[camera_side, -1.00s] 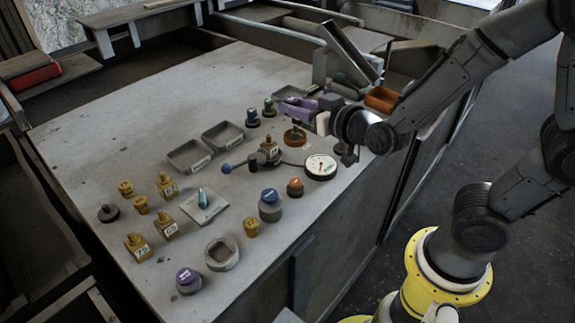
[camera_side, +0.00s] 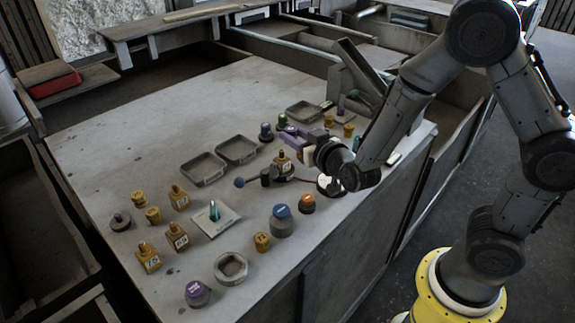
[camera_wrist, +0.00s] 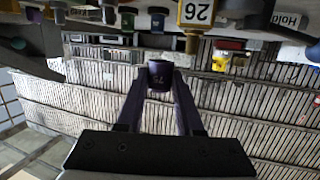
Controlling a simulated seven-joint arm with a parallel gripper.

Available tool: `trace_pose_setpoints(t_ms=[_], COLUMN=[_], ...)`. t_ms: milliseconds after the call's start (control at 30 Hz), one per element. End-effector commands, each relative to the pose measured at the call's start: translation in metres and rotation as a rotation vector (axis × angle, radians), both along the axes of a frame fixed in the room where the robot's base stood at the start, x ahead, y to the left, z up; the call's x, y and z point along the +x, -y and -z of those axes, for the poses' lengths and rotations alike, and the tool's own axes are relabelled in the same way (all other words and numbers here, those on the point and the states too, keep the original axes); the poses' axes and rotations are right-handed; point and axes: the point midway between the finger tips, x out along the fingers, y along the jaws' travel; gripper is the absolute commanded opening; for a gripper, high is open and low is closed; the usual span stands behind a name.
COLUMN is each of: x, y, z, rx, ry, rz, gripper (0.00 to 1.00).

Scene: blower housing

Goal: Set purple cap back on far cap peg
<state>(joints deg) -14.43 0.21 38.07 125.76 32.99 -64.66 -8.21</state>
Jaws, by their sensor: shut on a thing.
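My gripper (camera_wrist: 160,80) is shut on a dark purple cap (camera_wrist: 160,75), held between the two fingertips in the wrist view. In the side view my gripper (camera_side: 292,133) is low over the far right part of the bench, and the cap in it is too small to tell apart from the purple fingers. Another purple-topped cap (camera_side: 197,290) stands at the near edge of the bench. I cannot tell which post is the far cap peg; that area is partly hidden by my wrist.
A brass block (camera_side: 283,165) stands just in front of my gripper. Green (camera_side: 282,120) and dark blue (camera_side: 266,132) caps stand behind it. Two grey trays (camera_side: 237,150) lie to the left. Blue (camera_side: 282,213) and orange (camera_side: 307,202) caps are nearer. My wrist partly covers the gauge (camera_side: 330,186).

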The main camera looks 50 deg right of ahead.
Motion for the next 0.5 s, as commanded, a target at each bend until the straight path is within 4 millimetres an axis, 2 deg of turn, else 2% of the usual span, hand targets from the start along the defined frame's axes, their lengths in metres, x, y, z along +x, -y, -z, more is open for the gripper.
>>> trace_pose_setpoints(t_ms=[200,500], x=[-0.029,-0.085], y=[-0.005,-0.013], z=[-0.044,-0.085], rx=[0.021,0.02], ry=[0.008,0.006], rz=[-0.068,-0.179], gripper=[0.0,0.0])
